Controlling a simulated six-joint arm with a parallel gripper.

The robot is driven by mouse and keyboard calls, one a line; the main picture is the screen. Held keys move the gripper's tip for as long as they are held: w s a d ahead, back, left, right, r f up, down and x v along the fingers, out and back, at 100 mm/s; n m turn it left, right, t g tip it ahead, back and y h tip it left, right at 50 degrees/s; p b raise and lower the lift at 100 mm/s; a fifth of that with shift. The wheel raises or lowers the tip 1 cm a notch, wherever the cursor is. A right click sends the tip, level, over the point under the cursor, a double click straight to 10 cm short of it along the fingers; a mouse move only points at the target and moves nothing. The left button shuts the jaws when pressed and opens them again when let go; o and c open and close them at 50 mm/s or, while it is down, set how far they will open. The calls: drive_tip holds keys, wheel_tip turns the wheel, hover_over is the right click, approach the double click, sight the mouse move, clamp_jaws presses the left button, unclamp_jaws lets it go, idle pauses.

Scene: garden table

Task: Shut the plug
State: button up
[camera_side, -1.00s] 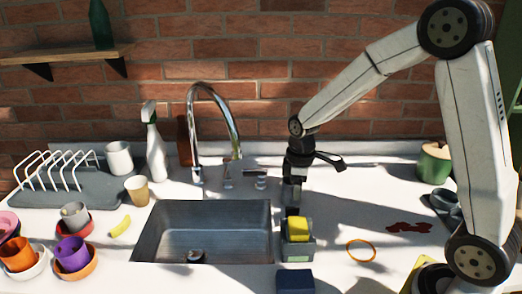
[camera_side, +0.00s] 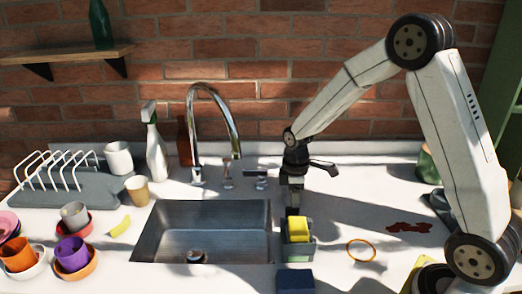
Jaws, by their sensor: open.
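The plug (camera_side: 196,256) is a small dark round piece with a lighter top at the front of the grey sink basin (camera_side: 165,232). Whether it sits in the drain or stands proud of it is too small to tell. My gripper (camera_side: 293,209) points down to the right of the sink, just behind a grey holder (camera_side: 299,250) with a yellow sponge (camera_side: 298,229). It is open and holds nothing that I can see. Its fingertips are partly hidden by the holder and sponge. It is apart from the plug.
The faucet (camera_side: 233,140) arches behind the sink. An orange ring (camera_side: 361,250), a red stain (camera_side: 409,227) and a dark blue block (camera_side: 295,281) lie to the right.

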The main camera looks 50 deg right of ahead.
sight(292, 213)
drive_tip(key=shift+f, duration=1.85)
clamp_jaws()
